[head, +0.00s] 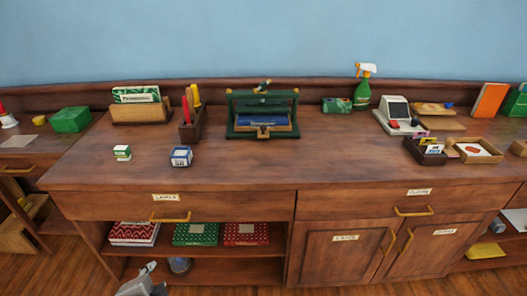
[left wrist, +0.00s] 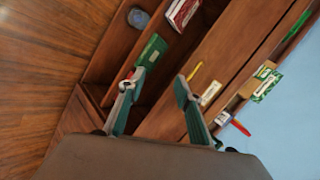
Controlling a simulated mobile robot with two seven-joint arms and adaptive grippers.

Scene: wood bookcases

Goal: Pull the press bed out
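The green book press (head: 238,104) stands at the back middle of the wooden counter, with a small handle on top. A blue book (head: 264,121) lies inside it, low between its side posts. My left gripper (head: 146,276) is at the bottom left of the head view, low in front of the shelves and far from the press. In the left wrist view my left gripper (left wrist: 159,78) has its fingers apart with nothing between them. My right gripper is not in view.
The counter (head: 230,165) is clear in front of the press. A dark holder with red and yellow tools (head: 190,130) stands left of the press; a green spray bottle (head: 362,95) stands to the right. Drawer handles (head: 170,219) jut from the front.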

